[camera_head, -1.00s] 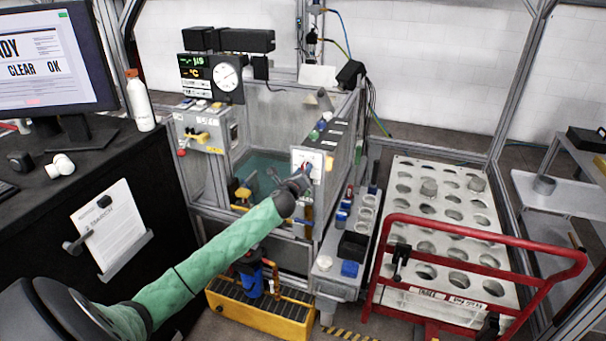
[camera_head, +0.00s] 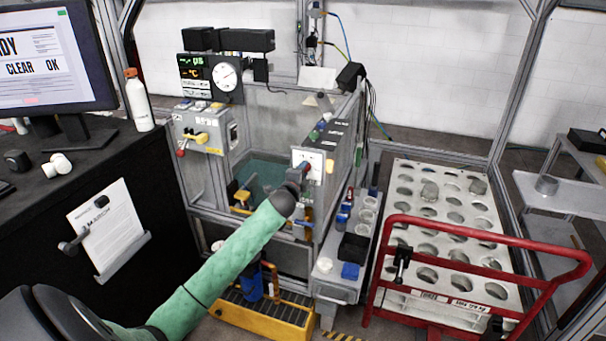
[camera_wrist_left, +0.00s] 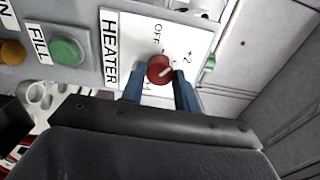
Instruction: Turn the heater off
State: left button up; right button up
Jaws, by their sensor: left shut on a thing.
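The heater switch is a red round knob (camera_wrist_left: 160,69) with a pale pointer line, on a white plate (camera_wrist_left: 118,50) marked HEATER. OFF is printed on one side of the knob and +2 on another; a further mark is partly hidden by a finger. My left gripper (camera_wrist_left: 160,82) has its two blue fingers shut on the knob, one on each side. In the head view my left gripper (camera_head: 301,172) is at the white plate on the tank's front right, and the knob is mostly hidden there. My right gripper is not in view.
A green FILL button (camera_wrist_left: 65,51) and an orange button (camera_wrist_left: 12,52) sit beside the heater plate. A red-railed cart (camera_head: 480,230) stands to the right, a yellow crate (camera_head: 265,318) below. A black desk (camera_head: 150,200) with a monitor is at left.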

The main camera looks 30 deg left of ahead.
pick_arm(q)
jog(key=shift+f+n, duration=0.1)
jog(key=shift+n, duration=3.5)
jog(key=o, duration=1)
jog(key=shift+c, duration=0.2)
jog(key=b+v, duration=0.3)
jog(key=v, duration=0.4)
jog(key=shift+s, duration=0.4)
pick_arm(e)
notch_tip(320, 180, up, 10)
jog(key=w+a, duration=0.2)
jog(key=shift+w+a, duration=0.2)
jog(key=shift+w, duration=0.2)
